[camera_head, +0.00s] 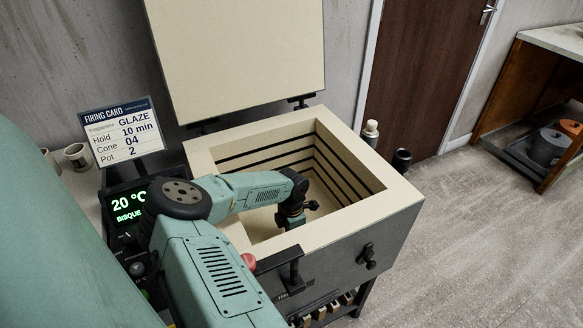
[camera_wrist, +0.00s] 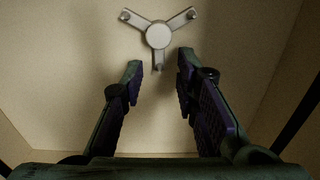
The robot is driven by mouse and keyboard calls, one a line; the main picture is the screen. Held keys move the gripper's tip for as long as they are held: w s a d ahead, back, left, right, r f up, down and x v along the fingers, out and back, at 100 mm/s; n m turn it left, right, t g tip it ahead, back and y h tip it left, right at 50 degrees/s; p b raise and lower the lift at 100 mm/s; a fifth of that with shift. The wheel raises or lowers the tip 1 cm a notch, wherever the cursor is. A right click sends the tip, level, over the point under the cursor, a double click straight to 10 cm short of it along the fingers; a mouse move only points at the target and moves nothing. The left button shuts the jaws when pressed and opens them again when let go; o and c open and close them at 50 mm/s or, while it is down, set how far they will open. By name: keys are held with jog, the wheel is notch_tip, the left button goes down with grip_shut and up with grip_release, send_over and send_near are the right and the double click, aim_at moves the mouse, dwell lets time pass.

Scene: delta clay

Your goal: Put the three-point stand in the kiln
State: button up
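The three-point stand (camera_wrist: 158,36) shows in the wrist view as a pale grey hub with three arms. It lies on the cream floor of the kiln. My gripper (camera_wrist: 160,72) is open, with its two fingers apart and nothing between them but the tip of the stand's near arm close to the fingertips. I cannot tell whether they touch it. In the head view my arm reaches down into the open kiln (camera_head: 395,196), and its wall hides the stand and my fingertips.
The kiln lid (camera_head: 238,50) stands raised behind the opening. A firing card (camera_head: 122,132) and a lit control panel (camera_head: 127,212) stand at the left. Kiln walls close in around my gripper. Bottles (camera_head: 371,133) stand behind the kiln; floor at right is clear.

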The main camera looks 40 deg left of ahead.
notch_tip(320, 180, up, 12)
jog(key=b, duration=0.3)
jog(key=shift+f, duration=0.1)
